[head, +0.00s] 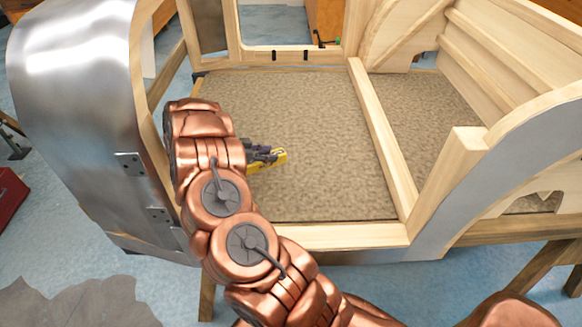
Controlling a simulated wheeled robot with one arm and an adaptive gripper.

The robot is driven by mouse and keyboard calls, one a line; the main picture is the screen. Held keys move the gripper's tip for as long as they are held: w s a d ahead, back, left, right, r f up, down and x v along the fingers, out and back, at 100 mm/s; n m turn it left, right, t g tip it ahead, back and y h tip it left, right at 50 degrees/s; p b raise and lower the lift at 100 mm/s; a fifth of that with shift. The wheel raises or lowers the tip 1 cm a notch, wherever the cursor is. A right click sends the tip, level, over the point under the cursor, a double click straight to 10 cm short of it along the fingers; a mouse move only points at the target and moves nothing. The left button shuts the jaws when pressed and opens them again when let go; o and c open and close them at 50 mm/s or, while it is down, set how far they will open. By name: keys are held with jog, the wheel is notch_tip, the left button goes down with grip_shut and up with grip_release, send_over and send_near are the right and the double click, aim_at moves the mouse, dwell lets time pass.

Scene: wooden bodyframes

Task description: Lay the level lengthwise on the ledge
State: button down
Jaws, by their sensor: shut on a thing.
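My gripper (263,152) is shut on the yellow level (278,159), inside the wooden bodyframe. Only a short piece of the level shows, pointing right; my copper arm hides the rest. I cannot tell whether the level touches the brown speckled floor panel (320,185) or hangs above it. Which wooden part is the ledge is not clear. A flat wooden sill (355,235) runs along the near edge of the floor panel, to the right of my arm and nearer than the level. It is bare where it shows.
A wooden divider (383,145) runs along the floor panel's right side. A wooden post (455,165) stands at the right. A curved metal panel (75,90) rises at the left. The floor panel is clear right of my gripper. A red box (10,195) sits far left.

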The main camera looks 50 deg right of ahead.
jog(key=shift+s+f, duration=0.2)
jog(key=shift+s+m+g, duration=0.2)
jog(key=shift+m+g, duration=0.1)
jog(key=s+d+p, duration=0.1)
jog(key=s+d, duration=0.2)
jog(key=s, duration=0.1)
jog(key=s+d+f+p, duration=0.1)
jog(key=s+d, duration=0.2)
jog(key=s, duration=0.1)
jog(key=s+d+p, duration=0.2)
jog(key=s+d, duration=0.2)
jog(key=shift+f, duration=0.25)
jog(key=shift+w+f+p, duration=0.1)
jog(key=shift+f+p, duration=0.45)
jog(key=shift+f, duration=1.3)
jog(key=shift+f, duration=0.15)
jog(key=c, duration=0.6)
grip_release()
